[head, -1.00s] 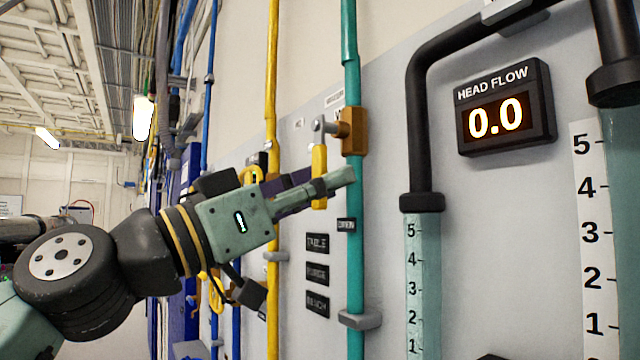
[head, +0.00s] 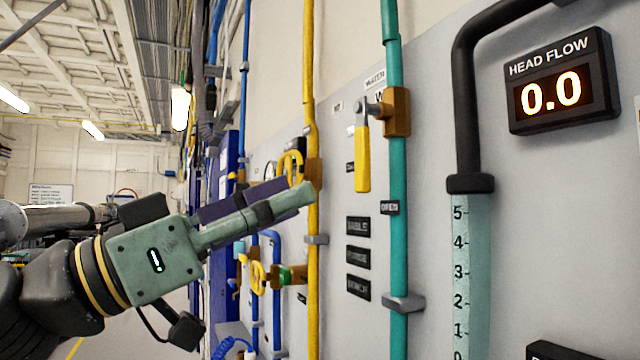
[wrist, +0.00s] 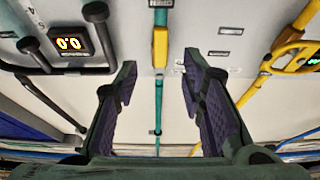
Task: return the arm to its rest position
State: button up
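My gripper (head: 290,192) is in the left half of the head view, pointing right and slightly up. Its grey-green body and purple finger pads are visible, and my arm reaches in from the left edge. In the wrist view my gripper (wrist: 159,72) has its two fingers wide apart with nothing between the pads. The yellow valve handle (head: 362,158) hangs straight down beside the teal pipe (head: 398,230), right of the fingertips and apart from them. The handle also shows in the wrist view (wrist: 160,46), beyond the gap between the fingers.
A yellow pipe (head: 311,110) runs up the panel behind the fingers. Yellow valve handles (head: 258,278) are on the lower left of the panel. The head flow display (head: 562,82) reads 0.0, above a scaled tube (head: 470,270). The room is open at far left.

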jog(key=shift+s+a+f, duration=0.25)
jog(key=shift+a+f, duration=0.05)
jog(key=shift+a, duration=0.3)
